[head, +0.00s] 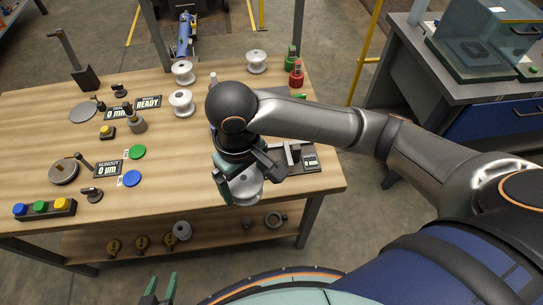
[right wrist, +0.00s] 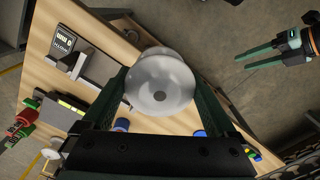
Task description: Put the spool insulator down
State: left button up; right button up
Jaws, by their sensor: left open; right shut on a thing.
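My right gripper (head: 241,178) is shut on a grey-white spool insulator (head: 245,187) near the front right edge of the wooden table (head: 215,208). In the right wrist view the spool insulator (right wrist: 160,82) sits between the two fingers, one flange facing the camera. The fingers hide part of its sides. I cannot tell whether it touches the table. My left gripper (head: 160,291) is open and empty at the bottom of the head view, in front of the table. It also shows in the right wrist view (right wrist: 296,44).
White spools (head: 181,103) (head: 183,72) (head: 256,61) stand on the far part of the table. A green disc (head: 137,152) and a blue disc (head: 132,178) lie left of centre. A gauge with a display (head: 310,161) is right of my right gripper. Red and green bottles (head: 296,74) stand at the back right.

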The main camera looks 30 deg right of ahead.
jog(key=shift+d, duration=0.2)
jog(key=w+d+f, duration=0.1)
jog(key=w+f, duration=0.2)
jog(key=w, duration=0.1)
jog(key=w+d+f+b, duration=0.1)
jog(key=w+d+f, duration=0.1)
jog(key=w+f, duration=0.1)
jog(key=w+d+f, duration=0.1)
jog(key=w+f, duration=0.1)
jog(key=w, duration=0.3)
jog(key=shift+w+d+f, duration=0.1)
jog(key=shift+d+f, duration=0.15)
jog(key=shift+f, duration=0.15)
jog(key=shift+w+d+f+b, duration=0.15)
jog(key=shift+w+f+b, duration=0.15)
jog(key=shift+w+f, duration=0.2)
jog(key=shift+f, duration=1.55)
jog(key=shift+s+f, duration=0.1)
jog(key=shift+f, duration=0.05)
jog(key=o, duration=1.5)
